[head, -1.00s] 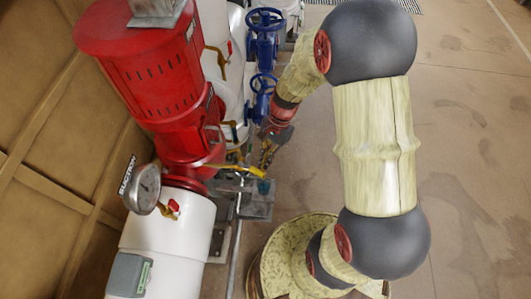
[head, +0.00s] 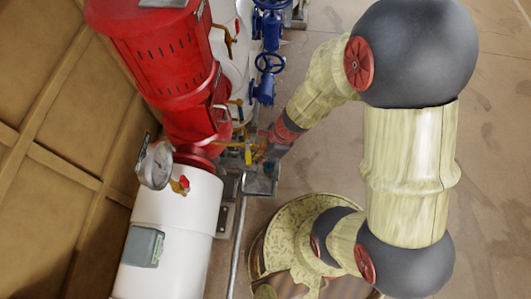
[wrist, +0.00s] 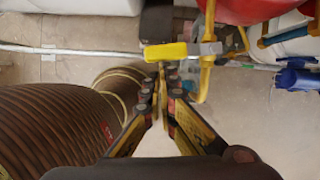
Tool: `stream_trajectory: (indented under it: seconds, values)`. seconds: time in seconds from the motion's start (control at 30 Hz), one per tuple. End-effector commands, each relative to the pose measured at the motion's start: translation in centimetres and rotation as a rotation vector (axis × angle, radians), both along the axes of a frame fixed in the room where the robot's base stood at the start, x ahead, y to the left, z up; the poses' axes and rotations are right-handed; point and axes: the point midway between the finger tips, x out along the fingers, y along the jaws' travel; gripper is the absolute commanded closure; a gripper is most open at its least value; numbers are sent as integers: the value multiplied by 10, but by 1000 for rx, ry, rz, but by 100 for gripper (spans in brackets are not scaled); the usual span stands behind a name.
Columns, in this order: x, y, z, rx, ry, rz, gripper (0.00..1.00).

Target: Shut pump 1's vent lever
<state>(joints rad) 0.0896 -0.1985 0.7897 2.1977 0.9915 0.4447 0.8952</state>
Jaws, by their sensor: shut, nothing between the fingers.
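The vent lever has a yellow grip (wrist: 165,52), seen in the wrist view just beyond my fingertips. It lies crosswise to a thin yellow pipe (wrist: 204,82) and joins a silver valve body (wrist: 209,48). In the head view the lever (head: 248,153) shows as a small yellow piece below the red pump motor (head: 168,60). My gripper (wrist: 161,72) is shut and empty, its tips at the lever's near edge; I cannot tell if they touch. In the head view my gripper (head: 268,150) is right beside the lever, partly blurred against the grey block. No pump number is readable.
Blue handwheels (head: 270,62) stand beyond the motor. A thin floor pipe (head: 238,245) runs along the pumps. The floor (head: 480,150) at the right is clear.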

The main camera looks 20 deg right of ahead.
Motion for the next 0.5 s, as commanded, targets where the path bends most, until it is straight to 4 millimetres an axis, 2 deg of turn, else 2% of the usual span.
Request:
stream_trajectory:
  seconds: [0.07,0.5]
  values:
    - [-1,5,0,-1,-2,-40,100]
    - [-2,15,0,0,-1,-33,100]
